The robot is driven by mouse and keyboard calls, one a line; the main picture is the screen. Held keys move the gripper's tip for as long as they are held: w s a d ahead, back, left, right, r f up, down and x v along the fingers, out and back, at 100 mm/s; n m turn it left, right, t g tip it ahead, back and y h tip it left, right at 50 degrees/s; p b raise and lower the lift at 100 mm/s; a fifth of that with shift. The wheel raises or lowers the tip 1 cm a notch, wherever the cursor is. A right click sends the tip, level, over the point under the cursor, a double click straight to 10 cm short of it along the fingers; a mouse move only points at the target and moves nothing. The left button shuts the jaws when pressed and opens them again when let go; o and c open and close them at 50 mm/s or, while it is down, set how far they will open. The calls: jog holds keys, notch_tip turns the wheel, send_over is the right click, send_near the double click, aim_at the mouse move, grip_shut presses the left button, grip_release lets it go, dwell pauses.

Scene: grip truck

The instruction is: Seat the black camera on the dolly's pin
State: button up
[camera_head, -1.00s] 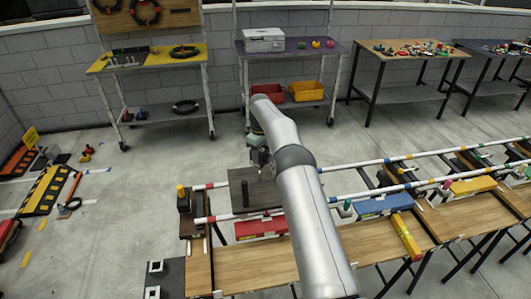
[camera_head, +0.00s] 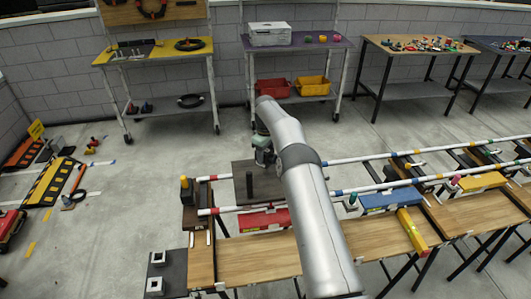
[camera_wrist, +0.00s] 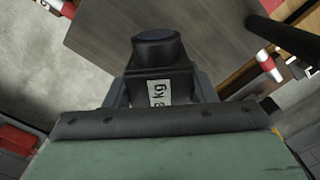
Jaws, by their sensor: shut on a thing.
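The black camera (camera_wrist: 160,70) is a dark block with a round top and a white label ending in "kg". It sits between the two fingers of my gripper (camera_wrist: 160,88) in the wrist view, and the gripper is shut on it. In the head view my gripper (camera_head: 264,155) is at the far edge of the dolly's dark plate (camera_head: 241,168), partly behind my arm, and the camera is hard to make out. The dolly's black upright pin (camera_head: 249,186) stands bare on the plate, nearer than the gripper. In the wrist view the plate (camera_wrist: 100,22) lies beyond the camera, and a dark rod, probably the pin (camera_wrist: 285,38), shows at the upper right.
White rails with coloured bands (camera_head: 375,188) run right from the dolly over wooden benches (camera_head: 265,256). A yellow-topped black post (camera_head: 186,188) stands at the left rail end. A red block (camera_head: 264,220) lies below the near rail. Open floor lies behind.

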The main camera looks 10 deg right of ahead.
aim_at(265, 162)
jog(key=shift+f+b, duration=1.35)
jog(key=shift+f, duration=1)
jog(key=o, duration=1.3)
jog(key=shift+c, duration=0.2)
notch_tip(265, 162, up, 9)
jog(key=shift+r+b, duration=0.1)
jog(key=shift+b, duration=0.55)
notch_tip(265, 162, up, 8)
jog(key=p, duration=0.5)
jog(key=shift+r+p, duration=0.15)
jog(key=shift+p, duration=0.2)
